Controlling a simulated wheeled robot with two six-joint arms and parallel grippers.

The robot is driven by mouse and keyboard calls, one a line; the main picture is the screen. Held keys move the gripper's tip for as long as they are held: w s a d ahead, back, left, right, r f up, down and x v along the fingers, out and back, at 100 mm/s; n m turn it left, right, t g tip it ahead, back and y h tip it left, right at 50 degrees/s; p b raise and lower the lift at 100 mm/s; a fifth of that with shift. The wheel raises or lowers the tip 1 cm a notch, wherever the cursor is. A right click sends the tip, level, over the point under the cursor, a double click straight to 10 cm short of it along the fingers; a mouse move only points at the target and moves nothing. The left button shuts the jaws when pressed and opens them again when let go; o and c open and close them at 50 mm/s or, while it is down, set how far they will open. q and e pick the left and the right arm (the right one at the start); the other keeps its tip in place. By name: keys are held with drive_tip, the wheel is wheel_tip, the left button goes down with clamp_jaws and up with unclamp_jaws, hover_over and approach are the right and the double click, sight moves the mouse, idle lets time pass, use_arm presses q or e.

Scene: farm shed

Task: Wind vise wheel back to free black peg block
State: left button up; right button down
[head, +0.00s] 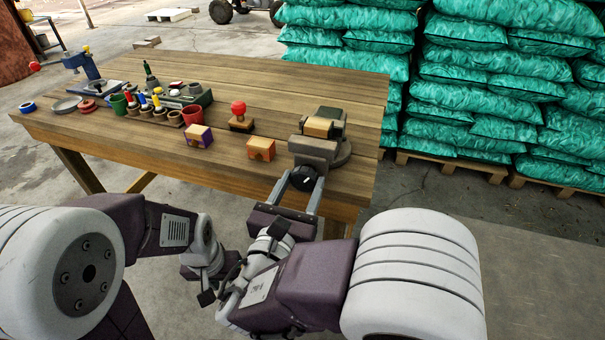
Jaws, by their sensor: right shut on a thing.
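The vise (313,147) stands at the right front corner of the wooden bench. A block with a tan-olive face (318,127) and dark parts beside it shows at its jaws; I cannot clearly tell the black peg block from the jaws. The black vise wheel (303,179) faces me at the bench's front edge. My right gripper (301,186) has its two fingers on either side of the wheel, shut on it. My left arm's wrist (203,245) is low in front of the bench; its fingertips are hidden or not distinguishable.
A red-knobbed wooden block (239,117), a purple-and-yellow block (198,136) and an orange block (261,149) stand left of the vise. Cups and several small pegs crowd the bench's left. Teal sacks (485,90) are stacked on pallets behind right. The bench's (290,85) back middle is clear.

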drive_tip(key=c, duration=0.6)
unclamp_jaws()
drive_tip(key=shift+w, duration=0.1)
drive_tip(key=shift+w+d+f, duration=0.1)
drive_tip(key=shift+w, duration=0.1)
drive_tip(key=shift+s, duration=0.1)
